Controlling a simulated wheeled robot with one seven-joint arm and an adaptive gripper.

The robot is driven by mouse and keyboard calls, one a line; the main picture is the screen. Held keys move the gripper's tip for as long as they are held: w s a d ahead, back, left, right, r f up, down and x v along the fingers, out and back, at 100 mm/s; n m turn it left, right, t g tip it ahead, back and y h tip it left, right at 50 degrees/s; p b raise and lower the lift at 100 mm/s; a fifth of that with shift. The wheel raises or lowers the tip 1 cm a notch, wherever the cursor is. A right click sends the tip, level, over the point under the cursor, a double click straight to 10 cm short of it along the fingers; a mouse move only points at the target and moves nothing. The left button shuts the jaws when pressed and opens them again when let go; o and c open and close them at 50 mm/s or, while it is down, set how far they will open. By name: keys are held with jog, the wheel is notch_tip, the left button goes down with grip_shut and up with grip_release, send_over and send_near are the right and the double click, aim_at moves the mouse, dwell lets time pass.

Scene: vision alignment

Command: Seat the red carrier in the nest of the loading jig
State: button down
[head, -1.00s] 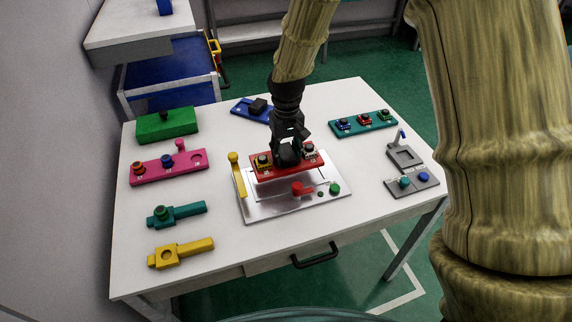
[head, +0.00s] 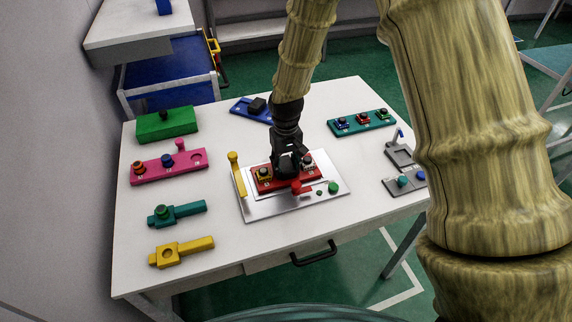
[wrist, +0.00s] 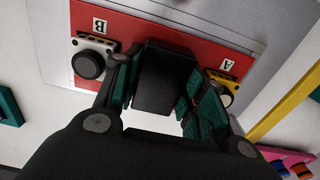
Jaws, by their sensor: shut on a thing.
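The red carrier (head: 275,188) lies level on the silver plate of the loading jig (head: 256,212), in the nest area. In the wrist view the carrier (wrist: 150,22) shows a B label with a white-based unit and an A label with a yellow-based unit. The nest beneath is hidden.
A green button (head: 333,187) and small green lamp (head: 319,192) are at right. Pink (head: 180,177), teal (head: 345,130), blue (head: 240,105) and grey (head: 392,186) fixtures stand around. The table front is clear.

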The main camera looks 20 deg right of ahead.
aim_at(286, 164)
jog(key=shift+f, duration=0.1)
jog(key=c, duration=0.9)
grip_release()
jog(key=shift+o, duration=0.2)
notch_tip(286, 164, up, 12)
jog(key=b, duration=0.2)
